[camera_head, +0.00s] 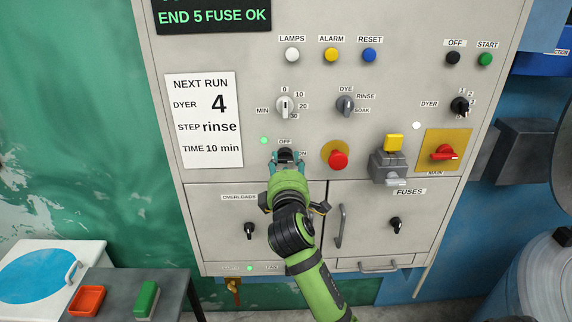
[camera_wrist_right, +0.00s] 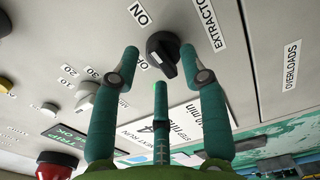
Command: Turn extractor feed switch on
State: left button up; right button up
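The extractor switch is a black rotary knob (camera_wrist_right: 162,52) on the grey panel, with ON and OFF labels beside it and a partly visible EXTRACTOR label in the right wrist view. Its raised grip points towards the lower right there, and I cannot tell surely which label it is set to. My right gripper (camera_wrist_right: 159,55) is open, with its teal fingertips on either side of the knob and gaps showing between. In the head view my right gripper (camera_head: 287,160) covers most of the switch below the OFF label. My left gripper is not in view.
A red mushroom button (camera_head: 338,160) is close to the right of the gripper. A grey lever box with a yellow top (camera_head: 390,160) and a red main switch (camera_head: 444,153) are further right. A round selector (camera_head: 285,106) is above. A door handle (camera_head: 341,226) protrudes below.

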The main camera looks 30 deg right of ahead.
jog(key=v, duration=1.2)
dwell(0.3)
